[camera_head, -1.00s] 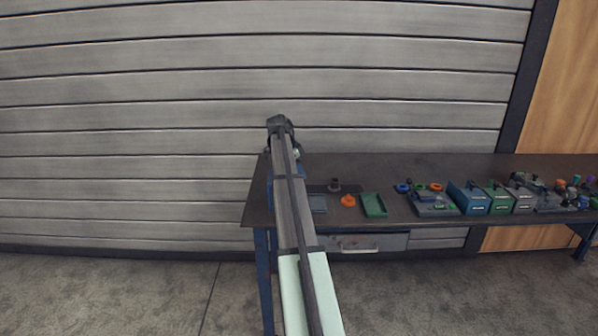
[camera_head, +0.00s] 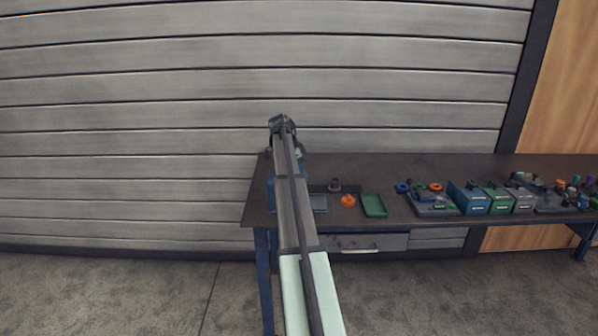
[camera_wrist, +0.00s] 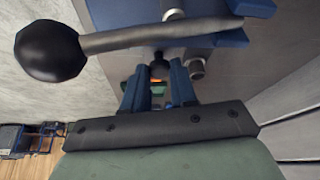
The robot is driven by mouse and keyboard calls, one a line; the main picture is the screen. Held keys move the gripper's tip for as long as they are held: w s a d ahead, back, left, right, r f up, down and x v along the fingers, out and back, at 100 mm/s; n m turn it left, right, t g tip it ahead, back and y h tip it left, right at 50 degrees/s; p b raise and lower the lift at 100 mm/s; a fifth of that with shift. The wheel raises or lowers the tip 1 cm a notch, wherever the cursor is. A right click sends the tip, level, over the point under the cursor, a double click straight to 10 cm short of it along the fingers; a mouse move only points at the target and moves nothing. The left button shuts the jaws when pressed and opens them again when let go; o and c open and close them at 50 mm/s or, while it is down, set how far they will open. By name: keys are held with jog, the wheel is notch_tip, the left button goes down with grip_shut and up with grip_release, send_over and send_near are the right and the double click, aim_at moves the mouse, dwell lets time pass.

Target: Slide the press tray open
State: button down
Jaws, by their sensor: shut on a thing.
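In the wrist view, my gripper (camera_wrist: 159,72) has its two blue fingers closed about a small dark knob (camera_wrist: 157,68) beneath the press, with a bit of orange beside it. I take the knob to be the tray's handle; the tray itself is not clear. The blue and grey press (camera_wrist: 125,14) fills the top of that view. Its lever with a black ball (camera_wrist: 50,50) crosses above the fingers. In the head view, my arm hides most of the press and my gripper at the bench's left end.
The bench (camera_head: 390,165) also holds a grey plate (camera_head: 319,203), an orange part (camera_head: 348,200), a green tray (camera_head: 374,205), and blue (camera_head: 468,199) and green (camera_head: 500,201) bins to the right. The lever is close to my gripper. A ribbed wall (camera_head: 150,120) stands behind.

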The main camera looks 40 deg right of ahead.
jog(key=s+d, duration=0.7)
jog(key=shift+d, duration=0.15)
jog(key=shift+s, duration=0.1)
jog(key=c, duration=1.2)
grip_release()
jog(key=shift+r, duration=0.1)
jog(key=v, duration=1.3)
jog(key=shift+r, duration=0.3)
jog(key=s+a, duration=1.1)
jog(key=shift+s+a, duration=0.1)
jog(key=shift+s, duration=0.1)
